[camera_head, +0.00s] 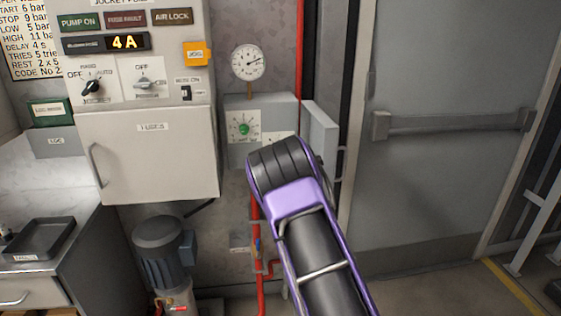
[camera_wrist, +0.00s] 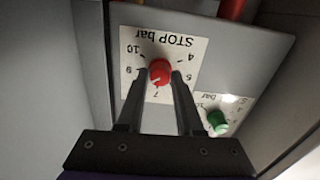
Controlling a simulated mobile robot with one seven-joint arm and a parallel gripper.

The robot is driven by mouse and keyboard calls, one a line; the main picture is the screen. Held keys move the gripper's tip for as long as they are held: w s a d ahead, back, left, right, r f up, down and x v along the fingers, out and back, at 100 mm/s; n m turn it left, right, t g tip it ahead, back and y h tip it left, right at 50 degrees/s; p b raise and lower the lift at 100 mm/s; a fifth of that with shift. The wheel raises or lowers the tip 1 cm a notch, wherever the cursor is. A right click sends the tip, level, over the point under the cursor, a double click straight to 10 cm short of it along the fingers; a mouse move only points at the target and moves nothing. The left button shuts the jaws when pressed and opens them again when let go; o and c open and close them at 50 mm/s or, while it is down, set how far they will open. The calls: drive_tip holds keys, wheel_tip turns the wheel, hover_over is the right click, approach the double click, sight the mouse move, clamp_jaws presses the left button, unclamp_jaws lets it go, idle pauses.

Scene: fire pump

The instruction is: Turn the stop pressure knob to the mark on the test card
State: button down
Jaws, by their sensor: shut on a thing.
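The red stop knob (camera_wrist: 160,72) sits on a white dial plate (camera_wrist: 178,42) marked "STOP bar", upside down in the wrist view. My gripper (camera_wrist: 168,78) has one finger on each side of this knob and is shut on it. A pale pointer line seems to face the lower left of the dial, near 7 to 9; the exact mark is unclear.
A green knob (camera_wrist: 217,121) on its own bar dial sits beside the stop dial and also shows in the head view (camera_head: 243,127). A pressure gauge (camera_head: 249,62) is above the grey box. The box's open door (camera_head: 320,140) stands at its right. A control cabinet (camera_head: 150,150) is left.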

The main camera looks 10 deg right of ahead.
drive_tip(key=shift+m+b, duration=2.1)
drive_tip(key=shift+m, duration=0.1)
drive_tip(key=c, duration=0.6)
unclamp_jaws()
drive_tip(key=shift+o, duration=0.2)
drive_tip(key=s, duration=1.7)
drive_tip(key=shift+s, duration=0.2)
